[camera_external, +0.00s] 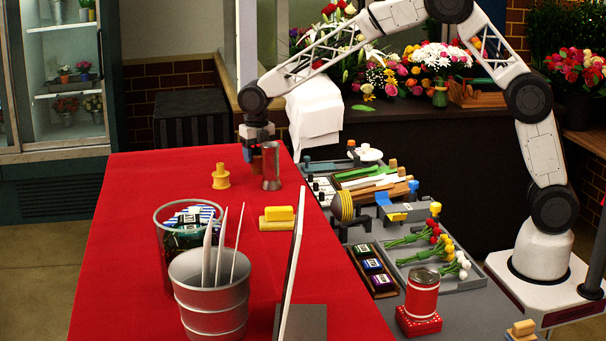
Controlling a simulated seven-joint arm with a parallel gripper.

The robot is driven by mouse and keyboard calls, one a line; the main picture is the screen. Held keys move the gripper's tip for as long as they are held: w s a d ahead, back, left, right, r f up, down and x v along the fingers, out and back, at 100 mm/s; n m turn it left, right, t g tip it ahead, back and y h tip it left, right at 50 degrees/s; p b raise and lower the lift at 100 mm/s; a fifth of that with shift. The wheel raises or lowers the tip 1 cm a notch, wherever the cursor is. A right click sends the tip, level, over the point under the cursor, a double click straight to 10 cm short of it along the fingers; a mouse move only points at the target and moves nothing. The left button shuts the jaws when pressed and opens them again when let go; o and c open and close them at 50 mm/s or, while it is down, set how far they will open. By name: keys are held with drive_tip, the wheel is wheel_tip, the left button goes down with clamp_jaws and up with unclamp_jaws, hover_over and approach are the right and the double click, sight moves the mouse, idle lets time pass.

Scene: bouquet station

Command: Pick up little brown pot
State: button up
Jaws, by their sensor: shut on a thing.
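The little brown pot (257,164) is small in the view, at the far end of the red table, just left of a tall grey metal cup (271,168). My gripper (256,155) points down from above, with a blue finger on the left. It is shut on the brown pot, and the fingers hide part of it. I cannot tell whether the pot touches the table or the cup beside it.
A yellow stepped piece (220,177) stands left of the pot. A yellow block (278,213), a metal bucket (210,300) and a glass container (190,233) stand nearer. A grey bench with tools and flowers (433,240) lies right. The red table's left side (130,230) is clear.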

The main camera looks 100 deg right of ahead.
drive_tip(key=shift+r, duration=0.2)
drive_tip(key=shift+r, duration=1.45)
drive_tip(key=shift+s+a+r, duration=0.15)
drive_tip(key=shift+s, duration=0.1)
drive_tip(key=s+a, duration=0.3)
drive_tip(key=s, duration=0.4)
drive_tip(key=s+a+r, duration=0.1)
drive_tip(key=s+a, duration=0.2)
drive_tip(key=s, duration=0.4)
drive_tip(key=shift+a+r, duration=0.2)
drive_tip(key=shift+a, duration=0.1)
